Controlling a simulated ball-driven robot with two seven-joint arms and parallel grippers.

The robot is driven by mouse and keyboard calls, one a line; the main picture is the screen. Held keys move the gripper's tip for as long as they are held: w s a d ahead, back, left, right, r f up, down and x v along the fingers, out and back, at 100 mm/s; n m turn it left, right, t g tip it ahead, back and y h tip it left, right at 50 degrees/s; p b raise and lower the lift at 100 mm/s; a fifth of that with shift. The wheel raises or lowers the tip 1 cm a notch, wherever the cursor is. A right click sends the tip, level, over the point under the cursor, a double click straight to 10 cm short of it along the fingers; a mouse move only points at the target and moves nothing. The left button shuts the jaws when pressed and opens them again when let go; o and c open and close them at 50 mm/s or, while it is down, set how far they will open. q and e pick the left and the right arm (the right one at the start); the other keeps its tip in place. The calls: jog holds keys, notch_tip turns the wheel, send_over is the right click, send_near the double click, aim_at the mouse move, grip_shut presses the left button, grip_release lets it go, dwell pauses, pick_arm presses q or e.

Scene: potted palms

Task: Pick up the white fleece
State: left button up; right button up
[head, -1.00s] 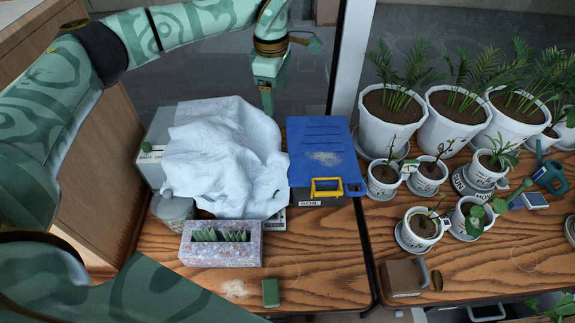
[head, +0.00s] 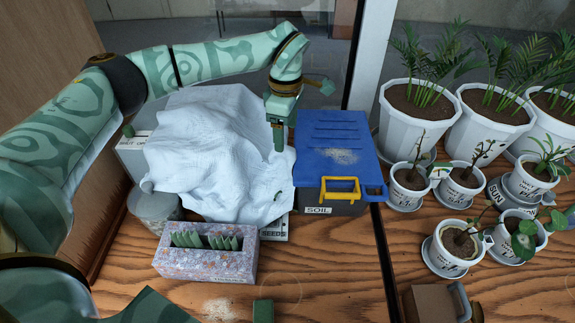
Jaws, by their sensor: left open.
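The white fleece (head: 215,150) lies crumpled in a heap over things on the wooden table, left of centre. It hides most of what is under it. My left gripper (head: 278,140) is at the fleece's upper right edge, between the fleece and the blue-lidded soil box (head: 338,150). It points down and is open, with nothing seen between its fingers. One finger shows clearly; I cannot tell whether it touches the cloth. My right gripper is not seen.
A small green block (head: 263,311) lies near the front. Potted palms (head: 425,118) and small potted plants (head: 460,250) fill the right table.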

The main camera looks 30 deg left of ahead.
pick_arm(q)
notch_tip(320, 180, down, 8)
jog(key=b, duration=0.4)
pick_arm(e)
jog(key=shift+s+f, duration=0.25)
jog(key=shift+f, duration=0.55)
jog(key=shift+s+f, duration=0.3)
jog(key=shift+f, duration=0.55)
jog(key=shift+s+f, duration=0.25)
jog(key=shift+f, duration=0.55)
pick_arm(q)
jog(key=shift+f, duration=0.1)
jog(key=shift+c, duration=0.2)
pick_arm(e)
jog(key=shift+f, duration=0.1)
pick_arm(q)
grip_shut()
notch_tip(320, 180, up, 12)
jog(key=p, duration=0.9)
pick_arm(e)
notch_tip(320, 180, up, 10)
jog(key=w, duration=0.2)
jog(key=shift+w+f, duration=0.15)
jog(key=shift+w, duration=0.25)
pick_arm(q)
jog(key=shift+w, duration=0.1)
